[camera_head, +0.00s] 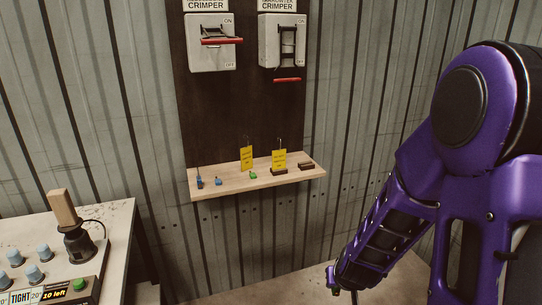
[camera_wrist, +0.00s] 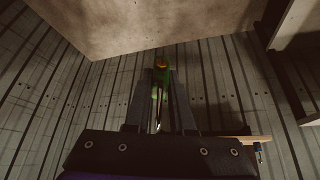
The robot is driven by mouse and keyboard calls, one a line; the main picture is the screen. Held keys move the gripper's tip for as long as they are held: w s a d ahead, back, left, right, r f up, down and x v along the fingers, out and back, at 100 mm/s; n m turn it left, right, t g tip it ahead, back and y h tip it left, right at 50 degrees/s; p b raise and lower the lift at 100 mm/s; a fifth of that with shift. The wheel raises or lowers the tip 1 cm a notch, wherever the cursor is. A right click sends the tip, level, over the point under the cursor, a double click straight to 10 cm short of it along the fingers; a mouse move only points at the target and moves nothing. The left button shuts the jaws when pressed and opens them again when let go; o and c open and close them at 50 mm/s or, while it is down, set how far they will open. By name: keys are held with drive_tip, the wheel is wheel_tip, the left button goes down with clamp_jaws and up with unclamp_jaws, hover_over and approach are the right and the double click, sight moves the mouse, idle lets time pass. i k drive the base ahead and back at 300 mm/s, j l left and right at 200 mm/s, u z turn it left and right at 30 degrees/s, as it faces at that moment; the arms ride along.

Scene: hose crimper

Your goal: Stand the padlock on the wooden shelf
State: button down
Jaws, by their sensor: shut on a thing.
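The wooden shelf (camera_head: 232,183) juts from the dark panel in the head view, with small items along it. In the wrist view part of its edge (camera_wrist: 255,139) shows at the lower right. My gripper (camera_wrist: 161,92) is shut on a small green padlock (camera_wrist: 161,74) with an orange spot. The padlock sits between the fingertips, clear of the shelf. Its details are dark. In the head view my arm reaches down at the right, and the padlock is not visible there.
On the shelf stand a blue item (camera_head: 199,182), a small blue padlock (camera_head: 218,181), a small green item (camera_head: 253,175), two yellow tags (camera_head: 246,158) (camera_head: 279,160) and a brown block (camera_head: 306,166). Two switch boxes (camera_head: 210,55) (camera_head: 282,52) hang above. A control bench (camera_head: 115,222) stands left.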

sight(236, 181)
drive_tip(key=i+j, duration=0.15)
drive_tip(key=i, duration=0.15)
drive_tip(key=i+j, duration=0.1)
drive_tip(key=i, duration=0.25)
drive_tip(key=i+j+u, duration=0.1)
drive_tip(key=i+u, duration=0.35)
drive_tip(key=u, duration=0.2)
